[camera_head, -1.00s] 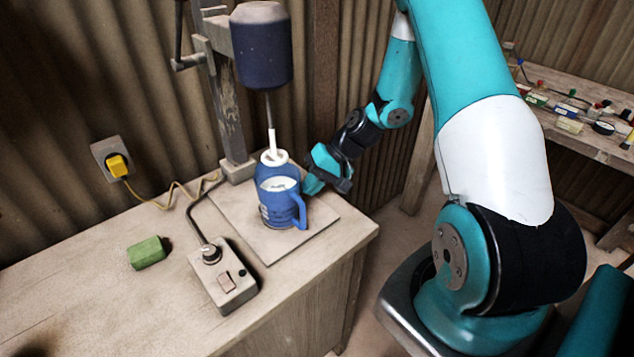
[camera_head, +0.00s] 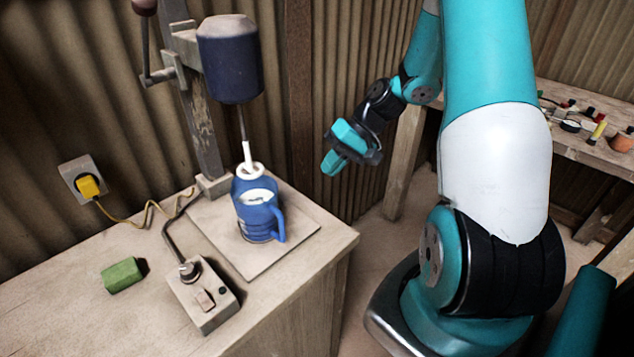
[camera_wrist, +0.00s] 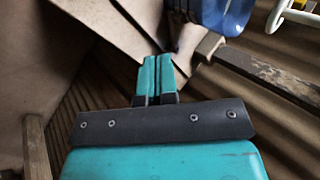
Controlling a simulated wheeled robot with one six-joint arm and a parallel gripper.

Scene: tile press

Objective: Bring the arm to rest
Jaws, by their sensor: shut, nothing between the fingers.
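My gripper (camera_head: 331,170) is raised beside the bench, to the right of the blue jug and clear of it. Its teal fingers are together with nothing between them, as the wrist view (camera_wrist: 154,72) also shows. The blue jug (camera_head: 254,222) stands upright on the square board of the press stand, its handle toward the right. The jug's lower part also shows at the top of the wrist view (camera_wrist: 222,14).
A control box (camera_head: 205,300) with a knob and switch and a green block (camera_head: 122,275) lie on the bench (camera_head: 60,315). A yellow plug (camera_head: 88,186) sits in the wall socket. A shelf with small items (camera_head: 590,155) stands at right. Air around my gripper is free.

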